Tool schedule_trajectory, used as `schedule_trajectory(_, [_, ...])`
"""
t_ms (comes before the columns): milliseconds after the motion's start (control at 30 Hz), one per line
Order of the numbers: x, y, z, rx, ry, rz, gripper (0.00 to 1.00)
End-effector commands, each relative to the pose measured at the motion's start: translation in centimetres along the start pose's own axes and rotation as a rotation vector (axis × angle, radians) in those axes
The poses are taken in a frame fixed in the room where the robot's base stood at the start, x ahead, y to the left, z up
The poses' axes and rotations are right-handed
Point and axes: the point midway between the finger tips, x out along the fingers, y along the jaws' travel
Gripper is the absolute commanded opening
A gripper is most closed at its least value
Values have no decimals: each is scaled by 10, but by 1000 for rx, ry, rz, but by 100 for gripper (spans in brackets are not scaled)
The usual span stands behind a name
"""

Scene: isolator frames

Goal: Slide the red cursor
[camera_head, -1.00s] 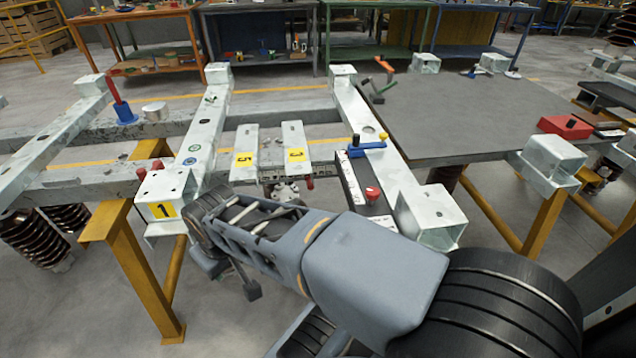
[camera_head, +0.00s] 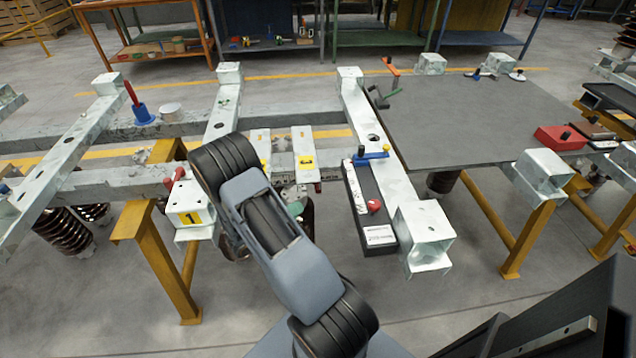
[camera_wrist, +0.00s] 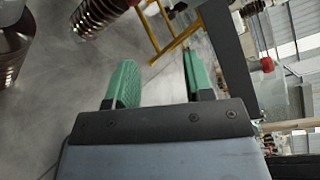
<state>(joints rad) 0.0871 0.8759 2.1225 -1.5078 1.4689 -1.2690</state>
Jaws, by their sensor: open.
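A red knob (camera_head: 374,206), which looks like the red cursor, sits on a narrow black panel (camera_head: 362,218) with a white label at its near end. The panel lies along the left side of a pale steel beam. My gripper shows in the wrist view (camera_wrist: 160,84), with two green fingers apart and nothing between them. In the head view my arm largely hides it, left of the panel and apart from the knob. A small red part (camera_wrist: 267,64) shows at the right of the wrist view; I cannot tell whether it is the cursor.
A grey table (camera_head: 470,115) with a red box (camera_head: 561,138) is to the right. Steel beams and yellow legs (camera_head: 160,255) surround the arm. Open floor lies in front of the panel.

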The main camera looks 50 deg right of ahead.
Motion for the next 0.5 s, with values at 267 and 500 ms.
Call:
schedule_trajectory(267, [6,29,2,-364,-197,-43,48])
schedule_trajectory(500, [25,36,6,-458,-238,-61,48])
